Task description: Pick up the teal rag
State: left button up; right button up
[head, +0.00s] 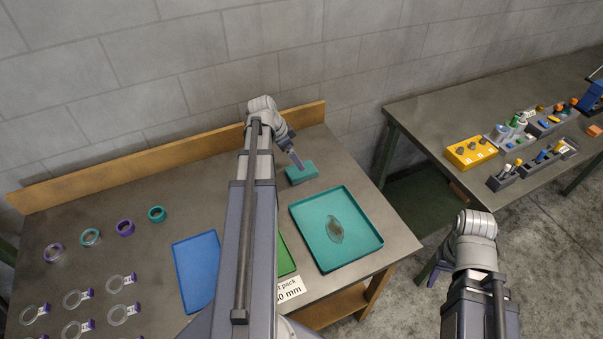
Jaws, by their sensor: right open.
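A small teal block-like item (302,174), perhaps the folded teal rag, lies near the back right of the left workbench. My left gripper (297,161) points down at its back edge; I cannot tell whether it touches it or whether its jaws are open, since the fingers overlap in this view. My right gripper (436,272) is open and empty, off the right side of the bench, partly hidden by its own wrist.
A teal tray (372,252) with a brownish, roundish piece in it sits in front of the block. A blue tray (195,272), a green tray (285,257) and several rings lie to the left. A wooden backboard (170,155) edges the bench. A second bench (440,115) holds parts.

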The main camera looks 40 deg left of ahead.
pick_arm(q)
jog(key=shift+b+x, duration=0.5)
jog(key=shift+x, duration=0.45)
jog(key=shift+r, duration=0.1)
jog(key=b+x, duration=0.4)
jog(key=x, duration=0.1)
jog(key=shift+s+f+b, duration=0.2)
jog(key=shift+s+b, duration=0.05)
jog(key=shift+b, duration=0.15)
pick_arm(e)
notch_tip(320, 180, down, 7)
jog(key=shift+r, duration=0.2)
pick_arm(q)
jog(key=shift+f, duration=0.2)
pick_arm(e)
jog(key=shift+f, duration=0.25)
pick_arm(q)
jog(key=c, duration=1.2)
jog(key=shift+o, duration=0.2)
pick_arm(e)
jog(key=shift+r, duration=0.1)
